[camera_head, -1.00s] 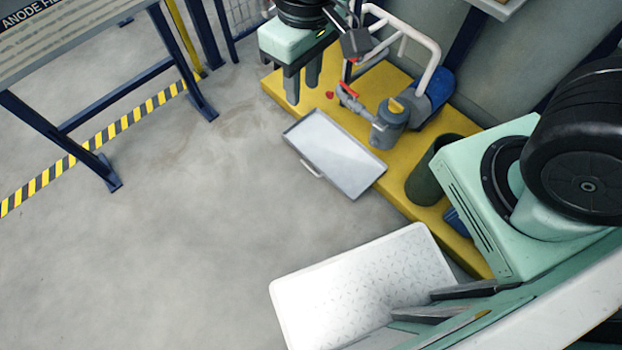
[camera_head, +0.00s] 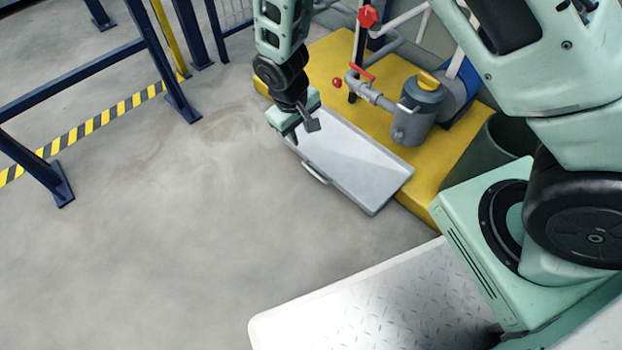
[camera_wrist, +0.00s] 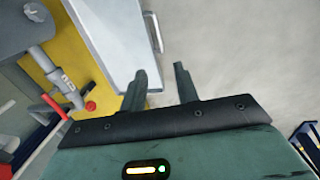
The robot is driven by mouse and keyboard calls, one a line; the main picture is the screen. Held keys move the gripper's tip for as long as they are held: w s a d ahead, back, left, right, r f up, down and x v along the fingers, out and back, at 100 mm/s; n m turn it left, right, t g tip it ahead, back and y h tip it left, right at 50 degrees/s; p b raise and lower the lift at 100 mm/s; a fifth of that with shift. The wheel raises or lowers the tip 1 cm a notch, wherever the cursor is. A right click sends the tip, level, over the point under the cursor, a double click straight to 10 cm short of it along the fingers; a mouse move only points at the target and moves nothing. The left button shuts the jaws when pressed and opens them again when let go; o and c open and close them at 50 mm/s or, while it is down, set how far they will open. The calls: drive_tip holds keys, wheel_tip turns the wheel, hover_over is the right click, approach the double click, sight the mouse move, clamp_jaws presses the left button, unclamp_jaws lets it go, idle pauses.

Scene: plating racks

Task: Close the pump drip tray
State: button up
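The pump drip tray (camera_head: 350,165) is a shallow grey metal tray that sticks out from the yellow plinth over the floor. Its bar handle (camera_head: 315,173) is on the outer front face. My gripper (camera_head: 288,138) is at the tray's far left end in the head view, pointing down. In the wrist view my gripper (camera_wrist: 160,80) has its two fingers apart with nothing between them. The tray (camera_wrist: 110,35) shows there at upper left, with its handle (camera_wrist: 153,30) beyond the fingertips. Whether a finger touches the tray is unclear.
A blue-legged stand (camera_head: 165,65) is at left. Bare floor (camera_head: 200,220) lies in front of the tray.

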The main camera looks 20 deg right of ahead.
sight(312, 170)
drive_tip(key=d+f+b, duration=0.1)
drive_tip(key=f+b, duration=0.2)
drive_tip(key=f, duration=0.3)
drive_tip(key=w+d+f+b, duration=0.1)
drive_tip(key=f+b, duration=0.3)
drive_tip(key=f, duration=0.2)
drive_tip(key=d+f+b, duration=0.1)
drive_tip(key=f+b, duration=0.2)
drive_tip(key=f, duration=0.3)
drive_tip(key=shift+w+d+f, duration=0.15)
drive_tip(key=shift+w+f, duration=0.15)
drive_tip(key=shift+f, duration=0.05)
clamp_jaws()
